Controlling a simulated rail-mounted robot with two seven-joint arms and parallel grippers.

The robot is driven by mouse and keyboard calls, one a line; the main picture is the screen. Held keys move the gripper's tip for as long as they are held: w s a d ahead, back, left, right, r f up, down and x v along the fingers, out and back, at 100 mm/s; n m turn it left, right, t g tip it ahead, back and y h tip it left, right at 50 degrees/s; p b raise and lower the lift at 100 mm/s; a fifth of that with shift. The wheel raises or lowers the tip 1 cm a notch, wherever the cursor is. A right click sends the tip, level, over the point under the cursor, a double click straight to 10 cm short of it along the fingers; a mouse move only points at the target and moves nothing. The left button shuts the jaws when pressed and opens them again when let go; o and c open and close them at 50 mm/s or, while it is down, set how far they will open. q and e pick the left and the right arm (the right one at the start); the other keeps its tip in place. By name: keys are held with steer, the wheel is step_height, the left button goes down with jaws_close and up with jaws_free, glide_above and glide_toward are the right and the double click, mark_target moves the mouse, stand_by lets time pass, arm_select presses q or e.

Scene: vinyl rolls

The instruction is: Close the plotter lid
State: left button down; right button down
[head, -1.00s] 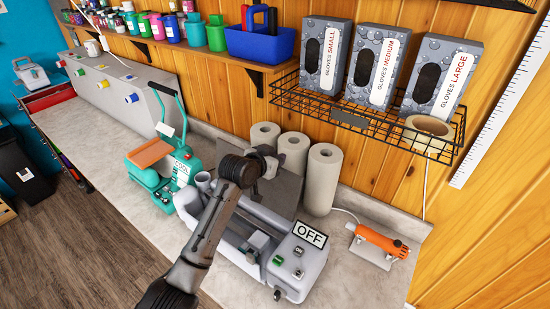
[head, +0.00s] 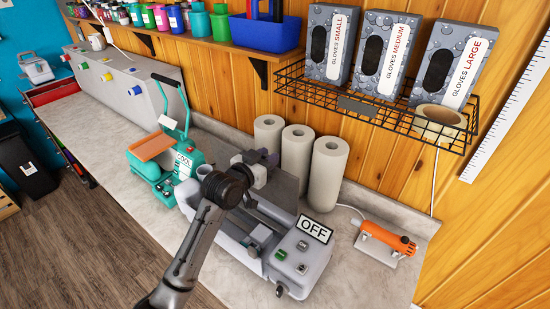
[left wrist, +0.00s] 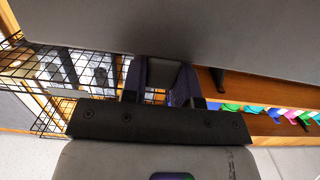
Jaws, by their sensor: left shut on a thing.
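The plotter (head: 305,268) is a light grey machine on the counter with an OFF sign. Its dark grey lid (head: 285,190) is raised and tilted at the back, and the inside of the plotter shows in front of it. My left gripper (head: 264,165) is at the upper edge of the lid and shut on it; my arm hides part of the plotter's left side. In the left wrist view, the lid (left wrist: 240,35) fills the top, and a grey part of it sits between the fingers of my left gripper (left wrist: 160,85). My right gripper is not in view.
Paper rolls (head: 326,175) stand close behind the lid. A teal press (head: 180,160) stands just left of the plotter. An orange tool (head: 388,238) lies to the right. A wire rack with glove boxes (head: 385,110) hangs above.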

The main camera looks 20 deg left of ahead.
arm_select(q)
steer(key=s+a+f+t+h+b, duration=0.1)
steer(key=s+a+t+b, duration=0.1)
steer(key=s+b, duration=0.3)
steer(key=shift+s+f+t, duration=0.2)
steer(key=shift+s+t, duration=0.2)
steer(key=shift+t, duration=0.4)
steer(key=c, duration=0.9)
jaws_free()
steer(key=shift+b+v, duration=2.15)
steer(key=shift+v, duration=4.75)
